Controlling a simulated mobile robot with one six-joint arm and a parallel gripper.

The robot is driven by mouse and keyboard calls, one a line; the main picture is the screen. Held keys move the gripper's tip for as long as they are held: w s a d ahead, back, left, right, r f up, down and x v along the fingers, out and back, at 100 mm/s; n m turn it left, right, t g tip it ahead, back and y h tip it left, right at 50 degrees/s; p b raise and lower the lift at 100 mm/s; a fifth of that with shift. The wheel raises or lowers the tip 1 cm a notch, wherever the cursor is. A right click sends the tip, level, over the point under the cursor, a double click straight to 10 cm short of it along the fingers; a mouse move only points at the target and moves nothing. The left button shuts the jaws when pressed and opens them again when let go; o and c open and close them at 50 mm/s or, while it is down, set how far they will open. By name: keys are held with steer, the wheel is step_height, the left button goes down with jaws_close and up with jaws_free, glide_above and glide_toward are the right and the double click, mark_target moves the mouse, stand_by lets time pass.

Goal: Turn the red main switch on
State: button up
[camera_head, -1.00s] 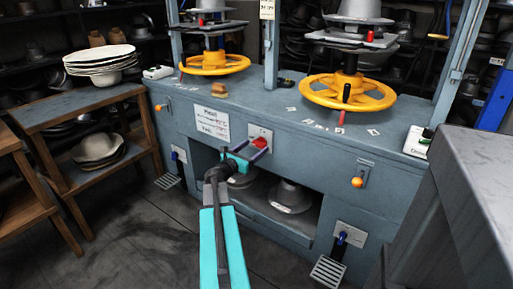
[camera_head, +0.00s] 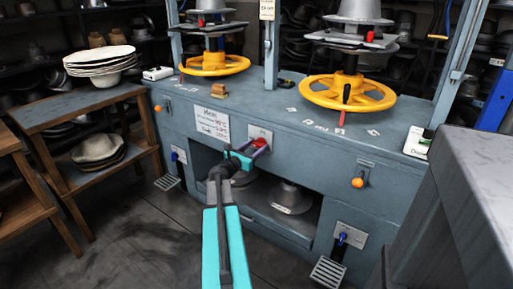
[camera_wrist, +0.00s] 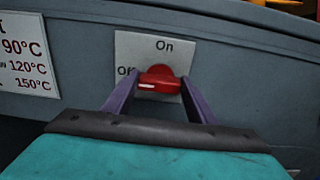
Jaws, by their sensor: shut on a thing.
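The red main switch (camera_wrist: 160,79) sits on a pale plate (camera_wrist: 128,45) on the press front. The plate reads "On" above the switch and "Off" to its left. The knob lies crosswise, with its white mark at the left, toward "Off". My gripper (camera_wrist: 159,88) has its two purple fingers on either side of the knob, shut on it. In the head view my gripper (camera_head: 253,152) reaches the press front from below, and the switch (camera_head: 259,144) shows partly between the fingers.
A white sign with temperatures (camera_head: 213,122) is left of the switch. Below is an open bay with a grey hat form (camera_head: 290,198). Orange-knobbed levers (camera_head: 358,182) and yellow handwheels (camera_head: 347,93) are on the press. A grey table (camera_head: 470,190) stands at right.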

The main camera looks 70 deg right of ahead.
steer(key=shift+f+m+b, duration=0.1)
steer(key=shift+m+b, duration=0.3)
steer(key=shift+b, duration=0.05)
steer(key=m+b, duration=0.2)
steer(key=shift+s+f+b, duration=0.15)
steer(key=shift+b, duration=0.2)
steer(key=m+b, duration=0.5)
steer(key=shift+s+f+m+b, duration=0.1)
steer(key=shift+m+b, duration=0.2)
steer(key=shift+m, duration=0.1)
steer(key=m+b, duration=0.9)
steer(key=shift+a+b, duration=0.1)
steer(key=shift+b, duration=0.2)
steer(key=shift+m, duration=0.3)
steer(key=o, duration=1.1)
steer(key=shift+c, duration=0.2)
